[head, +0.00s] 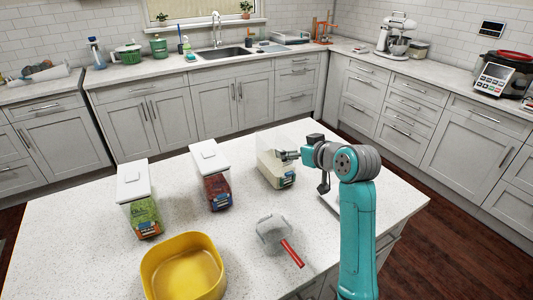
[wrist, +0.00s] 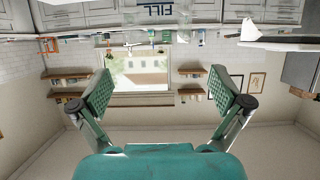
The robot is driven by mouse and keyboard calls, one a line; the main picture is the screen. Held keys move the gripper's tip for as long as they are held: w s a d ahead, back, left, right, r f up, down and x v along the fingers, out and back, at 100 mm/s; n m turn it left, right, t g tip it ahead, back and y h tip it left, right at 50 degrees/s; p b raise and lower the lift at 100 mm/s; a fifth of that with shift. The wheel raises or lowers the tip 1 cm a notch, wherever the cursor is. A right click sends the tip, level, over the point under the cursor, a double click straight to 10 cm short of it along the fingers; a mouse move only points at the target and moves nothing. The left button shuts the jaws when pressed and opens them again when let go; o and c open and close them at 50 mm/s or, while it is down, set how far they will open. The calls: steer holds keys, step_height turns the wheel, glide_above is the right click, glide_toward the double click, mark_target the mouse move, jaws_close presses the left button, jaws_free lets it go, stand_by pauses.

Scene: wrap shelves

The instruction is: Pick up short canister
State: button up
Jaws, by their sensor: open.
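Three canisters stand on the white island. A clear one with pale contents and a blue label (head: 276,171) is at the right, its top seemingly without a lid. One with dark red contents and a white lid (head: 216,188) is in the middle. One with green contents and a white lid (head: 142,212) is at the left. I cannot tell which is the short one. My gripper (head: 287,155) is beside or in front of the clear canister's upper right side. In the wrist view my gripper (wrist: 162,78) is open, with nothing between its fingers.
A yellow bowl (head: 184,268) sits at the island's front. A clear scoop with a red handle (head: 291,252) lies near the middle front of the island (head: 95,265). The wrist view is upside down, with "FILL" lettering (wrist: 155,10) at its top edge.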

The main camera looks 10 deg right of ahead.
steer(key=x, duration=1.1)
steer(key=shift+w+r, duration=0.25)
steer(key=shift+w, duration=0.1)
steer(key=shift+d+r, duration=0.1)
steer(key=c, duration=1.7)
steer(key=shift+r, duration=0.1)
